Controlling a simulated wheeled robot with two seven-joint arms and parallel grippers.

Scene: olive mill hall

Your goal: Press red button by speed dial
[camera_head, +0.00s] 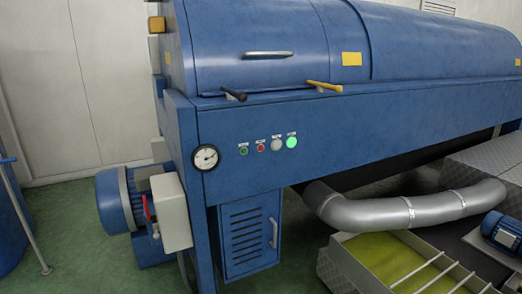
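The red button (261,148) is a small round button on the front panel of the big blue machine (350,115). It sits in a row of controls, between a dark green button (243,150) on its left and a larger pale grey round knob (277,145) on its right, which may be the speed dial. A bright green light (291,142) glows at the right end of the row. Small labels sit above the controls, too small to read. Neither of my grippers is in view, and nothing covers the red button.
A pressure gauge (206,157) is left of the controls. Yellow (325,86) and black (233,94) handles jut out above them. Below are a vented cabinet (248,236), a silver pipe (370,212) and an open tray of yellow-green liquid (385,258). A blue motor (122,200) stands left.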

